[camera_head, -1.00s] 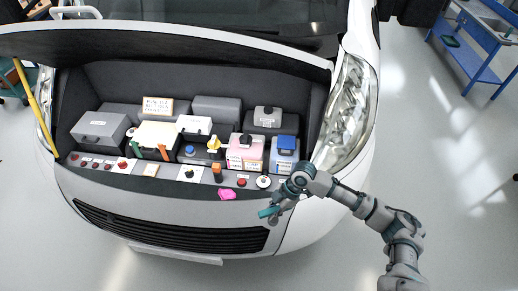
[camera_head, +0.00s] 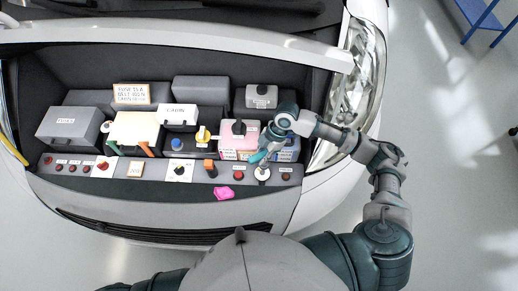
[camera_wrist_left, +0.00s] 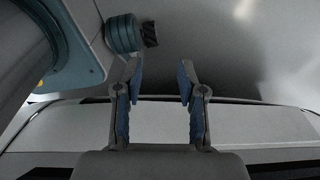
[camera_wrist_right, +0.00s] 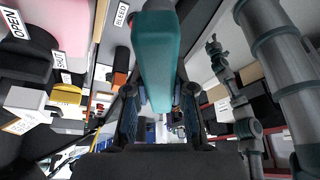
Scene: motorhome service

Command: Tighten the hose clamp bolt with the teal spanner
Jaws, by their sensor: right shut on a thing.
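My right gripper (camera_head: 268,148) is shut on the teal spanner (camera_head: 260,156) above the right part of the grey front panel. The spanner's teal handle (camera_wrist_right: 160,60) fills the upper middle of the right wrist view, between the fingers (camera_wrist_right: 160,118). Its far end is hard to make out. A round white fitting with a dark centre (camera_head: 262,174) sits on the panel just below the spanner in the head view; I cannot tell whether they touch. I cannot clearly identify the hose clamp bolt. My left gripper (camera_wrist_left: 158,85) is open and empty in the left wrist view.
A pink-and-white reservoir (camera_head: 238,140) stands beside my right gripper, which partly hides the reservoir to its right. A yellow-capped part (camera_head: 203,135), an orange knob (camera_head: 210,168) and a pink item (camera_head: 223,193) are to the left. The raised hood edge (camera_head: 180,33) crosses behind.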

